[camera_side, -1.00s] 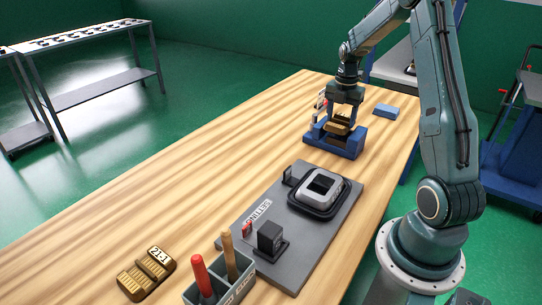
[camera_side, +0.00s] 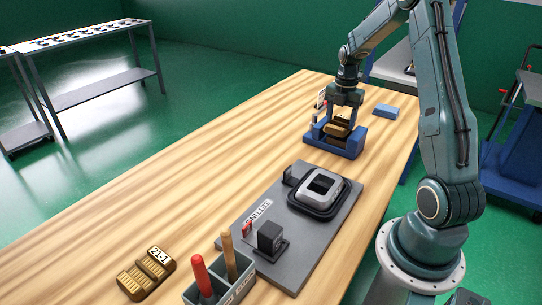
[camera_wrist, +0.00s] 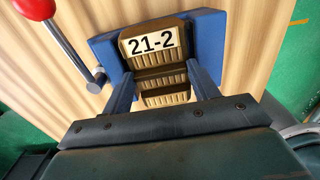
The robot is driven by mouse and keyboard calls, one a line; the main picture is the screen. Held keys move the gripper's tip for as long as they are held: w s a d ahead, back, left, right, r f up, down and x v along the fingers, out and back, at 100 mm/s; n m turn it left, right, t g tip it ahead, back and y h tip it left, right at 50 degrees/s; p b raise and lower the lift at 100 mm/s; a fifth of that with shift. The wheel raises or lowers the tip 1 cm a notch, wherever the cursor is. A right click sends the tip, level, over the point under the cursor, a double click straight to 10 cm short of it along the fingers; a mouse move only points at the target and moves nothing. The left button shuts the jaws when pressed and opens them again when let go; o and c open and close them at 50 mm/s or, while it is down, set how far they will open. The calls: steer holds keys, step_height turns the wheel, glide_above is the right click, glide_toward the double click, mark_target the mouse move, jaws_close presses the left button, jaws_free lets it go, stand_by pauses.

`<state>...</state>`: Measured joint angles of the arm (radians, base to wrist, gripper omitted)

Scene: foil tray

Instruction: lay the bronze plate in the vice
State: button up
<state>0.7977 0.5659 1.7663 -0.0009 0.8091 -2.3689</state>
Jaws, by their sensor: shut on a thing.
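A bronze plate with a "21-2" label (camera_wrist: 152,40) is between the two fingers of my gripper (camera_wrist: 160,85), which is shut on it. In the side view this bronze plate (camera_side: 336,130) is level with the jaws of the blue vice (camera_side: 343,149), under my gripper (camera_side: 344,116). In the wrist view the blue vice (camera_wrist: 207,38) shows on both sides of the plate. I cannot tell whether the plate touches the vice bed. A second bronze plate, marked "21-1" (camera_side: 147,273), lies on the table at the front left.
A red-knobbed handle (camera_wrist: 60,40) stands at the vice's side. A grey board (camera_side: 325,240) carries a light-grey square frame (camera_side: 322,187) and a black block (camera_side: 270,238). A tool holder (camera_side: 240,284) is in front. A blue block (camera_side: 386,111) lies behind. The table's left side is clear.

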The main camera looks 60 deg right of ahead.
steer(key=shift+f, duration=0.7)
stand_by(1.6)
steer(key=o, duration=1.2)
steer(key=shift+o, duration=0.2)
steer(key=shift+r, duration=0.15)
steer(key=shift+r, duration=2.1)
steer(key=o, duration=0.6)
